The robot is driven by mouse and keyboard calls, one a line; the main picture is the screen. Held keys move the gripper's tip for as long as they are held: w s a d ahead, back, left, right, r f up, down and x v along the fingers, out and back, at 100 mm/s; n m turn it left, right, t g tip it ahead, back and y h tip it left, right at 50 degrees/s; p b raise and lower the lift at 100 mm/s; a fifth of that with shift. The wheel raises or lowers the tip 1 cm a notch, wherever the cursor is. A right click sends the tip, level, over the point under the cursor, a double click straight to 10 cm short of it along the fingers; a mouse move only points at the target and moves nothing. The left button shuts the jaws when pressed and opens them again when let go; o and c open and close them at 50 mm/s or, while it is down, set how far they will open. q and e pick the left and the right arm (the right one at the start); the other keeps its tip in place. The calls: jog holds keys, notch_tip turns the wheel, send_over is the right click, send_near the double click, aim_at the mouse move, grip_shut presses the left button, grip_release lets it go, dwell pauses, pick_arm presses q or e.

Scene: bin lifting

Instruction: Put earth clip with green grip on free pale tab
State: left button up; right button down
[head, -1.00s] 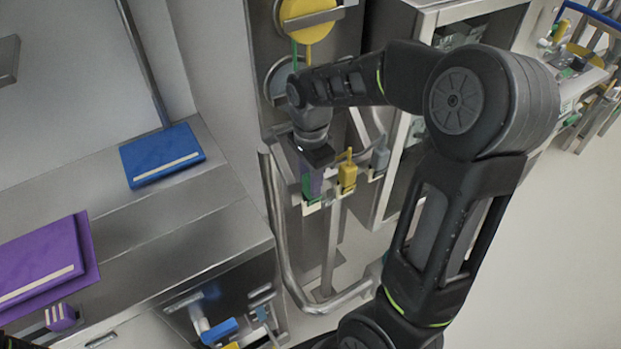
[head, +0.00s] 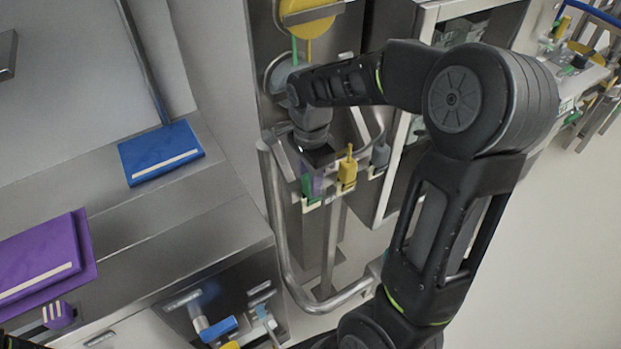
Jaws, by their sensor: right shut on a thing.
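My right gripper (head: 318,160) reaches down from the right to the row of clips at the steel cabinet. It is shut on the earth clip with green grip (head: 308,187), which shows just below the jaws, close to a pale tab (head: 312,207). Whether the clip touches the tab cannot be told. A purple part (head: 318,182) shows right beside the green one, partly hidden by the jaws. To the right, a yellow clip (head: 347,171) and a grey clip (head: 380,155) stand at their own pale tabs. My left gripper is out of view.
A bent steel rail (head: 275,225) runs in front of the clips. A blue book-like block (head: 160,154) and a purple one (head: 40,260) lie on the steel bench at left. A yellow disc (head: 308,15) is above. Open floor is at right.

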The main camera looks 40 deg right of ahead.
jog(key=shift+f+b, duration=0.4)
jog(key=shift+f, duration=0.15)
dwell(0.4)
jog(key=c, duration=1)
grip_release()
jog(key=shift+o, duration=0.2)
jog(key=shift+r, duration=3.95)
